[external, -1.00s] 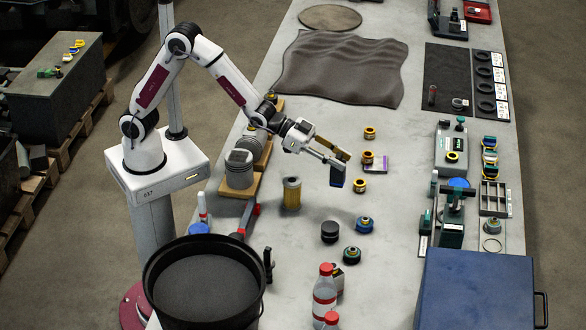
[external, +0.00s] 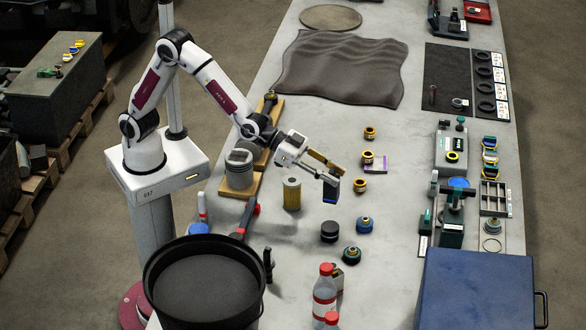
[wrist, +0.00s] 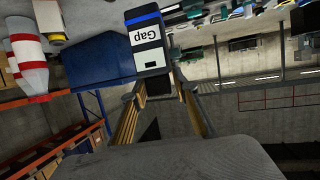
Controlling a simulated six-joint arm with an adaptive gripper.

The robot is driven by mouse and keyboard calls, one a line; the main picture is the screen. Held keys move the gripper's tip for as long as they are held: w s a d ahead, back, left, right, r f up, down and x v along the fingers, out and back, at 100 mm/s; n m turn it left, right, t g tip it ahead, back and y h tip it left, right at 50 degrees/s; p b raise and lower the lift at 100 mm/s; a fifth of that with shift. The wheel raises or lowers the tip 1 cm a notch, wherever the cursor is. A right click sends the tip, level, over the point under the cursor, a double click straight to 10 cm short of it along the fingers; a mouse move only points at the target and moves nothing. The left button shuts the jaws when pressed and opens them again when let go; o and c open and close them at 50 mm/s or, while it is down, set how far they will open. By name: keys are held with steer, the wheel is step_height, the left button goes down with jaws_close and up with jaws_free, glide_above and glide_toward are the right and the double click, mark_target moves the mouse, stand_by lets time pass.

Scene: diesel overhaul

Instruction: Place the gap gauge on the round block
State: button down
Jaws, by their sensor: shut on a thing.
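My gripper (external: 328,176) is shut on the gap gauge (external: 331,191), a small dark block with a blue edge, held above the bench. In the wrist view the gauge (wrist: 148,42) shows a white "Gap" label, upside down, beyond the fingertips. A black round block (external: 329,232) stands on the bench below the gauge in the picture. It looks like the round block, but I cannot be sure. The gauge appears apart from it, and its exact height above the bench is hard to tell.
A yellow cylinder (external: 292,193) stands left of the gauge. Blue-topped (external: 364,225) and green (external: 352,255) round parts stand close to the black block. Bottles (external: 324,293) and a large black bucket (external: 205,285) are at the front.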

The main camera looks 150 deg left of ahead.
mark_target(332, 203)
steer(key=shift+w+d+r+n+g+y, duration=0.3)
steer(key=shift+w+d+r+n+y, duration=0.15)
steer(key=shift+w+d+r, duration=0.6)
steer(key=shift+a, duration=0.1)
steer(key=shift+s+a+f+n+y, duration=0.2)
steer(key=shift+s+a+n+y, duration=0.05)
steer(key=shift+a, duration=0.25)
steer(key=shift+f, duration=0.1)
steer(key=shift+f, duration=3.05)
steer(key=shift+f, duration=1.85)
